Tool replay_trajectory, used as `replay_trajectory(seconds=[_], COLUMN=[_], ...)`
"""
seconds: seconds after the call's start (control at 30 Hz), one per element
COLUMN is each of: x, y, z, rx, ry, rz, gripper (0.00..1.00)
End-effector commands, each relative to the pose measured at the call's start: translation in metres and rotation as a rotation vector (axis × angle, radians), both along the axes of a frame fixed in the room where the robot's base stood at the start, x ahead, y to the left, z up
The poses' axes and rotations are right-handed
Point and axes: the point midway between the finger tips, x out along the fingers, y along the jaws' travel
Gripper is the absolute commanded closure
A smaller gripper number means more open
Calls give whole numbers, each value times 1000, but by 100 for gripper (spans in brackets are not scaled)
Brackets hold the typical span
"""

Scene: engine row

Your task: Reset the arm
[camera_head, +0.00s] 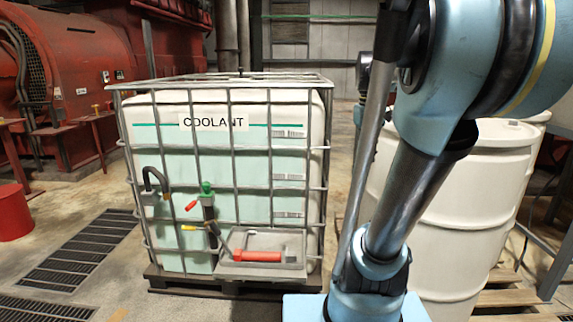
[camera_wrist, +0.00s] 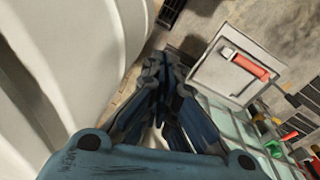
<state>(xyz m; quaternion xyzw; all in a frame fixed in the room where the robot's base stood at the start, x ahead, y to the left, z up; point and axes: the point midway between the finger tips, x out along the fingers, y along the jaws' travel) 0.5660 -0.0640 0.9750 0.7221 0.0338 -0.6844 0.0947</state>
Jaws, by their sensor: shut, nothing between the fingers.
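My arm fills the right side of the head view, in front of the white drums. My gripper (camera_wrist: 165,125) shows in the wrist view, its dark fingers together with nothing between them. It does not show clearly in the head view. In the wrist view a pale tray (camera_wrist: 222,82) with a red-orange cylindrical thing (camera_wrist: 250,67) lies beyond and to the right of the fingers, apart from them. In the head view that tray (camera_head: 287,243) hangs at the front of the caged coolant tank (camera_head: 230,150), with the red-orange thing (camera_head: 258,256) in it.
White drums (camera_head: 455,210) stand on a wooden pallet (camera_head: 505,300) at the right; a white drum (camera_wrist: 70,60) is close at left in the wrist view. A red machine (camera_head: 75,65) and red bucket (camera_head: 14,212) are at left. Grated floor (camera_head: 75,255) at left is clear.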

Motion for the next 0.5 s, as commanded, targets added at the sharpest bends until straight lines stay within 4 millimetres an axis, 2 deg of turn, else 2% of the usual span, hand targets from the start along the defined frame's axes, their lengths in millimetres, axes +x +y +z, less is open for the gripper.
replay_trajectory(seconds=[0.1,0.5], x=[-25,-98], y=[14,51], z=[-33,-146], rx=[12,64], ry=[-25,-103], rz=[-20,-102], gripper=[100,100])
